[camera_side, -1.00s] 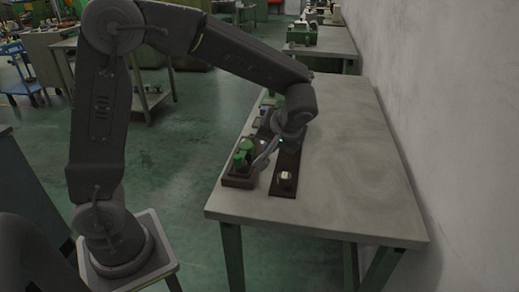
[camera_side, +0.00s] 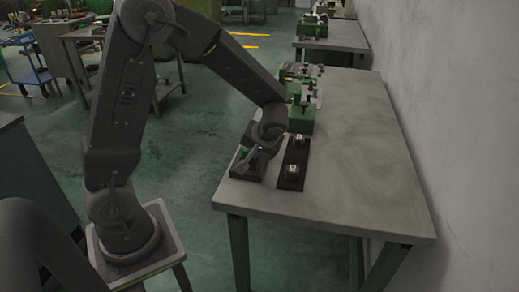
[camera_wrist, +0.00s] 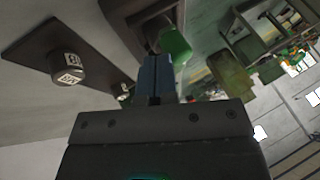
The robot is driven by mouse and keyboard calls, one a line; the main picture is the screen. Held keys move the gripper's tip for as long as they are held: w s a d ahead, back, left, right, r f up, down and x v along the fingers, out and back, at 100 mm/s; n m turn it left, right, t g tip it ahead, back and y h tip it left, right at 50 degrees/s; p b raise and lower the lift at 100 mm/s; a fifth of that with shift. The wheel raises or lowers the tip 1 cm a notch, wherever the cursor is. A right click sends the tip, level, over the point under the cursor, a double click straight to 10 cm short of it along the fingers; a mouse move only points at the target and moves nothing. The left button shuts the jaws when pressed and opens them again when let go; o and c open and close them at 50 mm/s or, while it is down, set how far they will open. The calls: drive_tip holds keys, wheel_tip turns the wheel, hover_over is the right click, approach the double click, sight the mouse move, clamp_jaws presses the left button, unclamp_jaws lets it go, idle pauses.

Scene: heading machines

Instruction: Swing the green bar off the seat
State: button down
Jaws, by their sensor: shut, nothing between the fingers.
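My gripper (camera_side: 247,161) is low over the dark block at the left front edge of the table. Its fingers show shut and empty in the wrist view (camera_wrist: 156,76). A green rounded piece (camera_wrist: 176,44), which looks like part of the green bar, is just beyond the fingertips; I cannot tell whether they touch. In the side view only a small green patch (camera_side: 245,151) shows beside the gripper. The dark block (camera_side: 238,173) is mostly covered by my gripper. The seat is hidden or cannot be told apart.
A green machine (camera_side: 301,117) stands behind. The right side of the table (camera_side: 355,160) is clear, with a wall beyond.

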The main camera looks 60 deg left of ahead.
idle(0.3)
drive_tip(key=shift+s+a+m+t, duration=0.7)
drive_tip(key=shift+s+m, duration=0.3)
drive_tip(key=shift+m, duration=0.2)
drive_tip(key=s+a+m+t, duration=0.1)
drive_tip(key=m, duration=0.1)
drive_tip(key=s+a+m+t+h, duration=0.1)
drive_tip(key=a+m, duration=0.1)
drive_tip(key=shift+s+a, duration=0.2)
drive_tip(key=shift+s, duration=0.15)
drive_tip(key=shift+s+a, duration=0.15)
drive_tip(key=shift+a, duration=0.2)
drive_tip(key=w+a, duration=0.2)
drive_tip(key=a, duration=0.9)
drive_tip(key=shift+a, duration=0.15)
